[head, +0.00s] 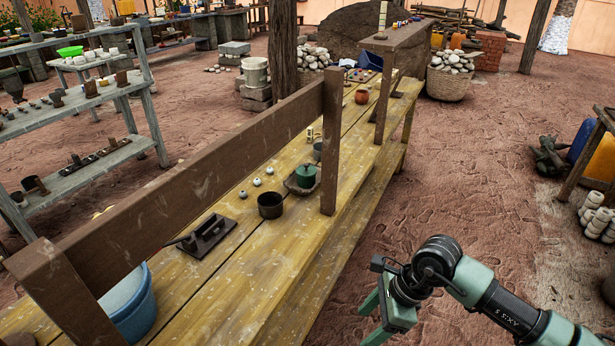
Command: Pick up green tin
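A small green tin (306,175) sits in a shallow grey dish (298,187) on the yellowish wooden bench (262,225), close to a brown upright post. My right gripper (366,322) is at the lower right, beyond the bench's right edge and well apart from the tin. Its two green fingers are spread and nothing shows between them. My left gripper is not in view.
A brown post (330,140) and a slanting rail (200,185) stand over the bench. A dark pot (270,205), small pale balls (257,182), a dark tool (208,236) and a blue bucket (130,305) are nearby.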

